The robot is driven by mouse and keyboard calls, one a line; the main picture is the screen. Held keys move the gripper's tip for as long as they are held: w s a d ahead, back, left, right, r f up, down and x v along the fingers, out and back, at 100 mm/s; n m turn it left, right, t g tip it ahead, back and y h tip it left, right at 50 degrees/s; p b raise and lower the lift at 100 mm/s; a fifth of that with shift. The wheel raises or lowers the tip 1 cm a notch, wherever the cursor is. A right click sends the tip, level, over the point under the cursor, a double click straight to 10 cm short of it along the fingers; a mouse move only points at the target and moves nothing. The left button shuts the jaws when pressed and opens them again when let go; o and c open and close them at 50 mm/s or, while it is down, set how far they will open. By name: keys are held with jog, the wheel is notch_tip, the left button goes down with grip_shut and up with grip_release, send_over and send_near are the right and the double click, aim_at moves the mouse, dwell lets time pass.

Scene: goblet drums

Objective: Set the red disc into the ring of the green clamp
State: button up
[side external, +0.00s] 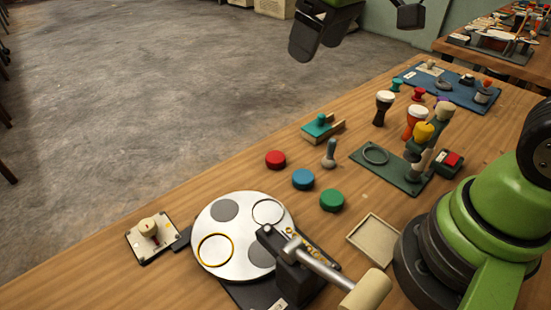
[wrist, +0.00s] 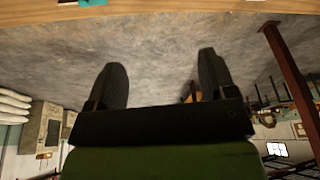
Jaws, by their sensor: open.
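The red disc (side external: 276,160) lies on the wooden table, left of the blue and green discs. The green clamp (side external: 403,178) has a flat dark green base with an empty-looking ring (side external: 376,154) at its left end and an upright part with a yellow knob at its right. My gripper (side external: 355,38) is high at the top of the side view, above and beyond the table's far edge, well away from the disc and the clamp. In the wrist view its two dark fingers (wrist: 162,70) are spread with nothing between them. Neither disc nor clamp can be made out there.
A blue disc (side external: 303,180) and a green disc (side external: 332,200) lie near the red one. A grey-handled stamp (side external: 329,153) stands close by. A white round plate (side external: 220,262) with a hammer-like tool is in front. Small goblet drums (side external: 384,108) stand behind the clamp. A tray (side external: 374,239) lies front right.

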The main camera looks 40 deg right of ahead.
jog(key=w+f+n+g, duration=0.2)
jog(key=w+f+n, duration=0.1)
jog(key=w+f, duration=0.55)
jog(key=n+g+h, duration=0.1)
jog(key=n, duration=0.2)
send_over(274, 156)
jog(key=f, duration=1.2)
jog(key=shift+s+d+f, duration=0.1)
jog(key=shift+d+f, duration=0.05)
jog(key=shift+d, duration=0.1)
jog(key=shift+a+f, duration=0.15)
jog(key=shift+f, duration=1.4)
jog(key=shift+a+f, duration=0.1)
jog(key=shift+f, duration=1.4)
jog(key=c, duration=1)
jog(key=shift+c, duration=0.2)
